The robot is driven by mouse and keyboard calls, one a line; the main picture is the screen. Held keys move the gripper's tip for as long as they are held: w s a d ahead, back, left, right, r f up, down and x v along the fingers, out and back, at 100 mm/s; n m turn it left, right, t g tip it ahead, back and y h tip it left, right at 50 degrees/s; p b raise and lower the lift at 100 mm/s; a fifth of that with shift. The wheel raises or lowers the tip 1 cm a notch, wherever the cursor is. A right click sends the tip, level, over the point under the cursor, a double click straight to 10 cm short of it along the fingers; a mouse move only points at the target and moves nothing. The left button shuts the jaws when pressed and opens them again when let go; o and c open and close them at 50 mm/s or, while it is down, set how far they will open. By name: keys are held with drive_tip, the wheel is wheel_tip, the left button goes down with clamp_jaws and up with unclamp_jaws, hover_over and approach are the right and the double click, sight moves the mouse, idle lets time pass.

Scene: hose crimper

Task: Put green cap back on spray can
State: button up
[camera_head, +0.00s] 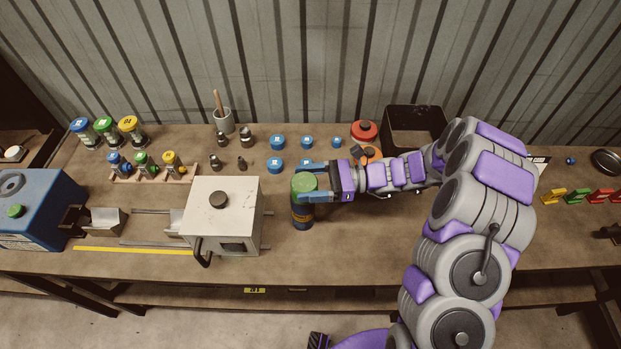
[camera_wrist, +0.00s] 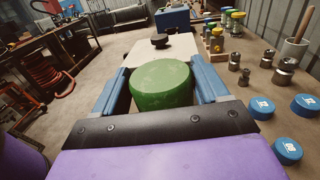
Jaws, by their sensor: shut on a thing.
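The green cap (camera_head: 304,182) is at the top of the dark spray can (camera_head: 302,215), which stands upright on the bench right of the white machine. My gripper (camera_head: 312,183) reaches in from the right, level, with its blue fingers on either side of the cap. In the wrist view the green cap (camera_wrist: 161,84) sits between the two blue fingers (camera_wrist: 161,92), and my gripper is shut on it. The can below is hidden there. Whether the cap is fully seated on the can or slightly above it, I cannot tell.
A white machine (camera_head: 222,215) with a dark knob stands close left of the can. Blue round caps (camera_head: 276,165) lie behind it. A black bin (camera_head: 413,125) and a red round item (camera_head: 364,131) are at the back. The bench front right of the can is clear.

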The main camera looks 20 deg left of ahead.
drive_tip(key=shift+a+f, duration=0.25)
drive_tip(key=shift+a, duration=0.6)
drive_tip(key=o, duration=0.6)
drive_tip(key=shift+d, duration=0.25)
drive_tip(key=o, duration=0.4)
drive_tip(key=shift+d+r, duration=0.1)
drive_tip(key=shift+d, duration=0.4)
drive_tip(key=shift+a, duration=0.25)
drive_tip(key=p+v, duration=0.1)
drive_tip(key=v, duration=1.6)
drive_tip(key=shift+w+d+p, duration=0.1)
drive_tip(key=shift+d+p, duration=0.25)
drive_tip(key=shift+d, duration=0.05)
drive_tip(key=shift+d, duration=0.1)
